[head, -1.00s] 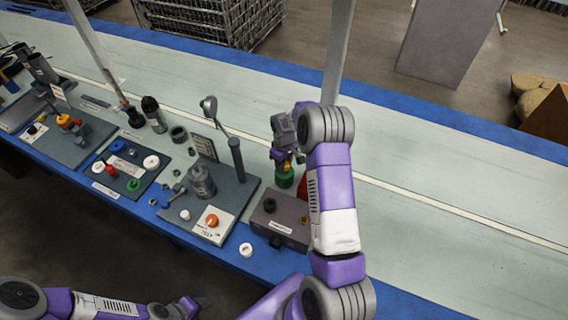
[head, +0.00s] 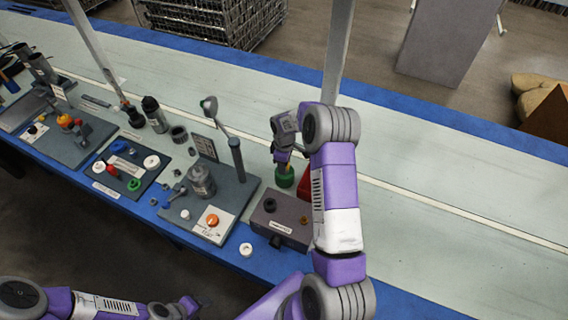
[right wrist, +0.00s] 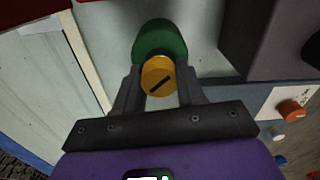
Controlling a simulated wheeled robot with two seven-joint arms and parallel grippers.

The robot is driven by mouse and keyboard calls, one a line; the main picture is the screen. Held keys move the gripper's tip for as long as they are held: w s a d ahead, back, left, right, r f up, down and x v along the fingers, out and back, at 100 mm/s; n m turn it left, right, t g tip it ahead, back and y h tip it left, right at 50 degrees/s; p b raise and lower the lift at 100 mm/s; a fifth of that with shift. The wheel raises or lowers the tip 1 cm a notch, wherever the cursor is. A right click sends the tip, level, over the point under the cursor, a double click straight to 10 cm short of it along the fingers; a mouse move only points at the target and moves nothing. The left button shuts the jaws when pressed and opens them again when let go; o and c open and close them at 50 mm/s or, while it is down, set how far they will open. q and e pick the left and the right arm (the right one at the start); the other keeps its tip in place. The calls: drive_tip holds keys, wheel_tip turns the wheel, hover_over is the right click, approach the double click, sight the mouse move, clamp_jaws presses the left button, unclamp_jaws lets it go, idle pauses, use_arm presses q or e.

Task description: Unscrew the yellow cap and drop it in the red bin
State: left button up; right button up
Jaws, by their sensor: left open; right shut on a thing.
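The yellow cap (right wrist: 158,77) has a dark slot across its face and sits between the fingers of my right gripper (right wrist: 157,88), which is shut on it. A green round body (right wrist: 160,38) lies right behind the cap in the right wrist view; I cannot tell whether the two are still joined. In the head view the green body (head: 285,178) stands on the table below my right gripper (head: 287,166). A red object (head: 304,186), likely the red bin, is mostly hidden behind my right arm. My left gripper (head: 187,308) is open, low at the front, away from the table items.
A dark box (head: 280,219) with a black knob stands in front of the green body. A grey board (head: 212,197) with a metal cylinder and an orange knob is to its left. Several boards with small parts lie further left. The table behind and to the right is clear.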

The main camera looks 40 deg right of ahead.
drive_tip(key=shift+n, duration=1.7)
drive_tip(key=n+p, duration=0.1)
drive_tip(key=n, duration=0.2)
drive_tip(key=o, duration=0.9)
